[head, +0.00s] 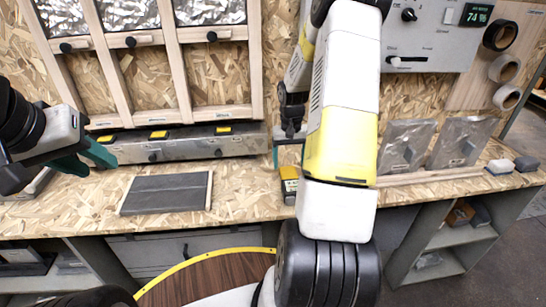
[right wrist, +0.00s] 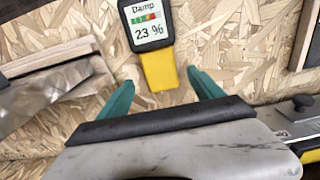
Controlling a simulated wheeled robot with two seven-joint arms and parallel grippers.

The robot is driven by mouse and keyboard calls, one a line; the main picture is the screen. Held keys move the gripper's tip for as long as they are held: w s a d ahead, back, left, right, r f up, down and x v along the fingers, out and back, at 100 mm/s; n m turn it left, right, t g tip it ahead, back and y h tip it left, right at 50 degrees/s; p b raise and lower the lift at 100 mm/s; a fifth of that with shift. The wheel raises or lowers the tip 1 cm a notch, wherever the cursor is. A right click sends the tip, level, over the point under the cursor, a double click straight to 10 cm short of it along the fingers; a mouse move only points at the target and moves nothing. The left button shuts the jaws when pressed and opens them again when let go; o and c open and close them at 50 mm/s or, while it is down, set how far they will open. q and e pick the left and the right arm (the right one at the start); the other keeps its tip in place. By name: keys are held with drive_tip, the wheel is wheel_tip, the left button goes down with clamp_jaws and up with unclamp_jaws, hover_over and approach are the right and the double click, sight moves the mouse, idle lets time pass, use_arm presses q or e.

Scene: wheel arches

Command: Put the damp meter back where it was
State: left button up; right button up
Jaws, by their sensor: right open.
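The damp meter (right wrist: 157,68) has a yellow handle and a dark head with a lit screen reading "Damp" and 23 %. It lies on the chipboard worktop (head: 245,190). In the head view the meter (head: 289,187) is partly hidden by my right arm. My right gripper (right wrist: 160,80) is open, its green fingers to either side of the yellow handle's end with gaps between. In the head view it is mostly hidden behind the arm. My left gripper (head: 92,160) is open and empty, above the worktop at the left.
A dark grey panel (head: 165,194) lies left of the meter. A long metal box (head: 180,143) with yellow labels stands along the back under wooden racks (head: 170,60). Silvery packets (head: 405,145) lean at the back right. A grey control panel (head: 430,35) hangs above them.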

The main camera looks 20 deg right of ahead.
drive_tip(key=s+a+r+t, duration=0.1)
drive_tip(key=s+a+r, duration=0.15)
drive_tip(key=r, duration=0.65)
drive_tip(key=s+a+r+t, duration=0.1)
drive_tip(key=a+r, duration=0.3)
drive_tip(key=r, duration=0.5)
drive_tip(key=s+a+r+n+t, duration=0.1)
drive_tip(key=s+a+r, duration=0.2)
drive_tip(key=s, duration=0.3)
drive_tip(key=s+a+r+n+t+y, duration=0.1)
drive_tip(key=s+a+r+t, duration=0.1)
drive_tip(key=s, duration=0.4)
drive_tip(key=s+a+r+n+t+y, duration=0.1)
drive_tip(key=s+a+r, duration=0.4)
drive_tip(key=s+a, duration=0.1)
drive_tip(key=shift+a, duration=0.15)
